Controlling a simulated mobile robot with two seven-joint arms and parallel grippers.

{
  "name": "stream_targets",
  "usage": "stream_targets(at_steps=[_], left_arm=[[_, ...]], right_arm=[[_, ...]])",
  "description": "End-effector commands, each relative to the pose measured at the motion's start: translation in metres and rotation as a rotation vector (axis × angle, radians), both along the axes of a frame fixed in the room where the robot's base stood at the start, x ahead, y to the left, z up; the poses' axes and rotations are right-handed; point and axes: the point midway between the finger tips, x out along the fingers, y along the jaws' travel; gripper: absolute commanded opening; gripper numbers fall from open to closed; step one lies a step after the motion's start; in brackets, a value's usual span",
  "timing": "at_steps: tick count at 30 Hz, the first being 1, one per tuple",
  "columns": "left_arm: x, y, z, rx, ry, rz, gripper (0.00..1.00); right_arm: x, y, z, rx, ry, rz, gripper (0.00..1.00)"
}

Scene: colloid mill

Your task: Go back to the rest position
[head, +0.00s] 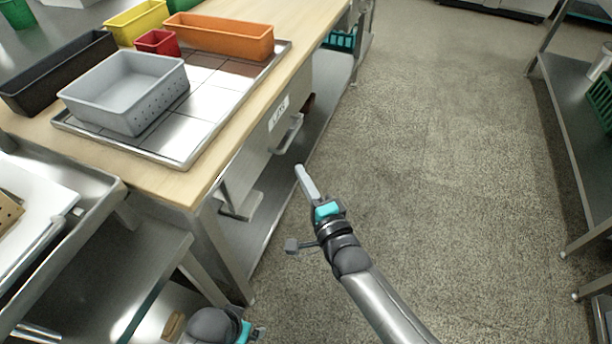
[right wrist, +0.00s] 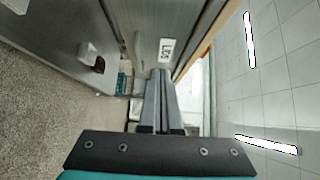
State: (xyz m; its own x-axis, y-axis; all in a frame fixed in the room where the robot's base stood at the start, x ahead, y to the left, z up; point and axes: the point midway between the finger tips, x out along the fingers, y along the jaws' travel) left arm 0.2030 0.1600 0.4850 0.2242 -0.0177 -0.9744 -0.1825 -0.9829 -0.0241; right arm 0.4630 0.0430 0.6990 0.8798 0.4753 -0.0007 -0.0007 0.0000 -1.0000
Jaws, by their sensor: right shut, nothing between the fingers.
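My right gripper (head: 302,170) is out over the floor, just right of the wooden-topped bench, with its grey fingers pointing toward the bench's drawer front. In the right wrist view its two fingers (right wrist: 160,75) lie together, shut with nothing held. Part of my left arm shows at the bottom edge of the head view, with a teal part near its end (head: 245,332); its fingers cannot be made out clearly.
The wooden bench (head: 160,180) carries a metal tray (head: 185,150) with a grey bin (head: 125,90), an orange bin (head: 222,36) and others around. Its drawer has a white label (head: 279,112) and a handle (head: 288,134). A metal shelf (head: 570,130) stands right; floor between is clear.

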Motion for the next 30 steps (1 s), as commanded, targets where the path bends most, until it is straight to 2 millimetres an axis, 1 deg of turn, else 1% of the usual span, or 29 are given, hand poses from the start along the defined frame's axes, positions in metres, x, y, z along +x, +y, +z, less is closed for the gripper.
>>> stream_targets(at_steps=[1,6,13,15,17,20,23,24,26,27,29,30], left_arm=[[-0.002,0.000,-0.002,0.001,0.004,0.000,1.00],[-0.006,0.001,-0.008,0.002,0.012,-0.001,1.00],[-0.006,0.001,-0.009,0.002,0.011,-0.001,1.00],[-0.006,0.001,-0.009,0.002,0.011,-0.001,1.00],[-0.006,0.001,-0.009,0.002,0.011,-0.001,1.00],[-0.006,0.001,-0.009,0.002,0.011,-0.001,1.00],[-0.006,0.001,-0.009,0.002,0.012,-0.001,1.00],[-0.006,0.001,-0.009,0.002,0.012,-0.001,1.00],[-0.006,0.001,-0.009,0.002,0.012,-0.001,1.00],[-0.006,0.001,-0.009,0.002,0.012,-0.001,1.00],[-0.006,0.001,-0.009,0.002,0.012,-0.001,1.00],[-0.006,0.001,-0.009,0.002,0.012,-0.001,1.00]], right_arm=[[-0.004,-0.002,0.001,0.000,0.001,0.000,0.00],[-0.010,-0.006,0.001,0.000,-0.001,0.000,0.00],[-0.012,-0.006,0.000,-0.002,-0.001,0.000,0.00],[-0.013,-0.007,-0.004,-0.021,0.005,0.000,0.00],[-0.016,-0.010,-0.012,-0.067,0.017,0.000,0.00],[-0.027,-0.019,-0.038,-0.229,0.059,0.009,0.00],[-0.049,-0.037,-0.078,-0.472,0.126,0.047,0.00],[-0.061,-0.046,-0.095,-0.579,0.156,0.073,0.00],[-0.079,-0.063,-0.119,-0.735,0.202,0.123,0.00],[-0.094,-0.074,-0.135,-0.837,0.234,0.164,0.00],[-0.117,-0.093,-0.156,-0.981,0.284,0.235,0.00],[-0.132,-0.105,-0.168,-1.069,0.316,0.286,0.00]])
